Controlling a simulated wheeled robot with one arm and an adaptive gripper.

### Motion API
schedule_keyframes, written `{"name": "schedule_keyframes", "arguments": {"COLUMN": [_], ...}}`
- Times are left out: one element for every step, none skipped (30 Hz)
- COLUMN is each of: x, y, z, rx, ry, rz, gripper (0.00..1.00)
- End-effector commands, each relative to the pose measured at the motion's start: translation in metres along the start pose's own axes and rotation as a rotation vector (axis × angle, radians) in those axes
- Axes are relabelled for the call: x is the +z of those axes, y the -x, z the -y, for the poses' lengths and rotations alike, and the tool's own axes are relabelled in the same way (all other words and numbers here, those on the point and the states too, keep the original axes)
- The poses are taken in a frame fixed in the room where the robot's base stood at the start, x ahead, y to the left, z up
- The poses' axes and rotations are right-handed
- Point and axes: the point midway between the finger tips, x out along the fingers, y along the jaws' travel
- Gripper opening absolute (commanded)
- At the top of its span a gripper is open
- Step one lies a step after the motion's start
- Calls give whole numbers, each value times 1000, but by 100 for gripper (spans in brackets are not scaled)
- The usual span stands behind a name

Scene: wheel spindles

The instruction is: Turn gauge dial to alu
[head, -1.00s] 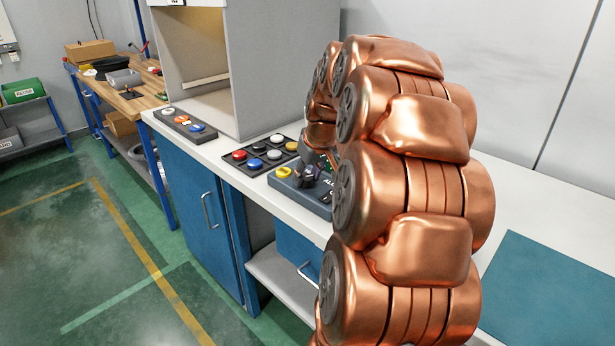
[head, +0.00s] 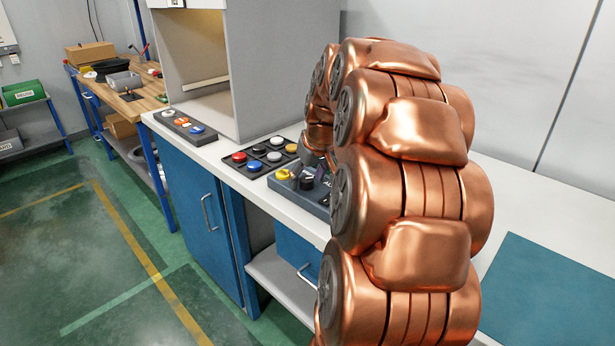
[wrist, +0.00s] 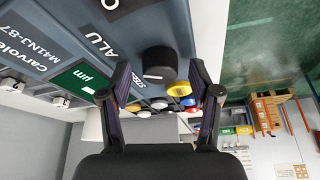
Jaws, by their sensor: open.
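The gauge (head: 285,187) is a dark blue-grey box on the white bench, partly hidden behind my arm in the head view. Its black round dial (wrist: 160,64) stands out from the face in the wrist view and also shows in the head view (head: 307,183). The white word ALU (wrist: 101,43) is left of the dial, and STEEL is partly hidden by a finger.
A yellow button (head: 283,174) sits on the gauge's near left. A black panel (head: 250,166) with several coloured buttons lies just beyond it. A control strip (head: 183,125) and a grey cabinet (head: 285,65) stand farther back. The right bench is clear around a teal mat (head: 555,290).

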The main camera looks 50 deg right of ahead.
Motion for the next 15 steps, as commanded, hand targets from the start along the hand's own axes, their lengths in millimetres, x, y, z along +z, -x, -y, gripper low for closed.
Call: {"name": "schedule_keyframes", "arguments": {"x": [0,0,0,0,0,0,0,0,0,0,0,-1,-1,-1,-2], "y": [0,0,0,1,2,5,8,11,16,20,26,33,39,46,54], "z": [0,0,0,0,0,0,0,0,0,0,0,0,0,0,0], "rx": [0,0,0,0,0,-1,-1,-1,0,0,1,2,1,1,3], "ry": [0,0,0,0,0,0,0,1,1,1,1,1,1,1,1], "rz": [0,0,0,0,0,0,0,0,0,-1,-3,-4,-4,-4,-7], "gripper": [63,63,63,63,63,63,63,63,63,63,63,63,63,63,63]}}
